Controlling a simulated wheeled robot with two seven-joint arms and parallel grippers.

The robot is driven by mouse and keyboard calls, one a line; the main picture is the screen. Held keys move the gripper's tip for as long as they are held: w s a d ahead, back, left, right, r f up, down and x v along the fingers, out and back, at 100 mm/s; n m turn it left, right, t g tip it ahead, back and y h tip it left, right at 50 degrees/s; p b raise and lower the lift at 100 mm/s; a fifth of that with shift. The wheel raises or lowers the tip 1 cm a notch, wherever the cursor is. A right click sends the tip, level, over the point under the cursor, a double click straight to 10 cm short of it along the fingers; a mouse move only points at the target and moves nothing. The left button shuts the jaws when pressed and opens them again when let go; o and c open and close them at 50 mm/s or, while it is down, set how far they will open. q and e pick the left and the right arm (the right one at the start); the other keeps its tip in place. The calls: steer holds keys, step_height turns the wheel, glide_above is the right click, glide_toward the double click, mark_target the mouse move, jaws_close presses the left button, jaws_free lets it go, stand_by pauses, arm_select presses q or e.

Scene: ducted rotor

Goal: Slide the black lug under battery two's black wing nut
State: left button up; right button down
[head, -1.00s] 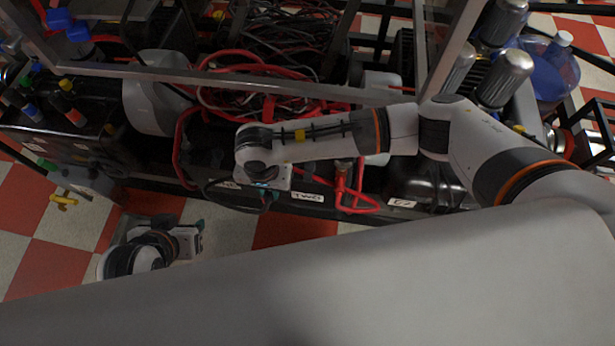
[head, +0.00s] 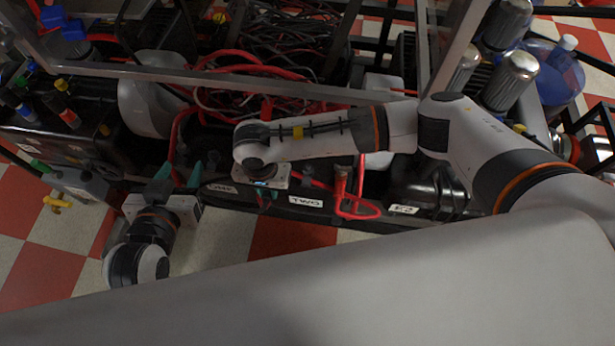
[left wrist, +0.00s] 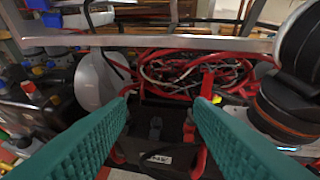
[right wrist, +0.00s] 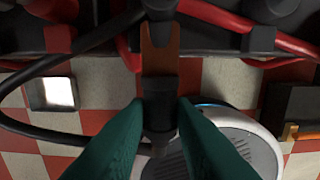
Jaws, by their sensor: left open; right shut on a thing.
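My right gripper (right wrist: 160,118) is shut on the black boot of the black lug (right wrist: 160,95). The lug's copper tongue (right wrist: 161,58) points to the top of the right wrist view. Its tip reaches a dark knob-like part (right wrist: 160,10), likely the wing nut; I cannot tell whether the tip is under it. In the head view my right gripper (head: 265,196) is at the front edge of battery two, beside its TWO label (head: 306,201). The arm hides the nut there. My left gripper (head: 180,173) is open and empty before battery one's label (head: 222,188).
Red cables (head: 345,200) loop right of the TWO label. A black cable (right wrist: 50,65) curves left of the lug. A metal frame bar (head: 250,82) crosses behind the batteries. A white rounded tank (head: 150,105) stands at left. Checkered floor (head: 290,235) is clear in front.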

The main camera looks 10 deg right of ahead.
arm_select(q)
steer(key=shift+w+r, duration=0.1)
steer(key=shift+r, duration=0.05)
stand_by(0.5)
steer(key=shift+w+d+r+t, duration=0.2)
steer(key=shift+w+r+t, duration=0.1)
steer(key=shift+r+t, duration=0.25)
stand_by(0.4)
steer(key=shift+w+d+r+t+h+b, duration=0.15)
steer(key=shift+r+t+h+b, duration=0.1)
steer(key=shift+r, duration=0.15)
steer(key=shift+w+d+r+t+h+b, duration=0.1)
steer(key=shift+r+t+h+b, duration=0.1)
steer(key=shift+r, duration=0.15)
steer(key=shift+w+r, duration=0.1)
steer(key=shift+r, duration=0.15)
arm_select(e)
steer(key=shift+w, duration=0.15)
steer(key=shift+w+d+b, duration=0.25)
steer(key=shift+w+b, duration=0.15)
steer(key=shift+w, duration=0.1)
arm_select(q)
steer(key=r+t, duration=0.1)
steer(key=r, duration=0.1)
steer(key=t, duration=0.1)
steer(key=shift+w+d+r+t+h, duration=0.25)
steer(key=shift+d+r+t, duration=0.05)
steer(key=shift+r, duration=0.1)
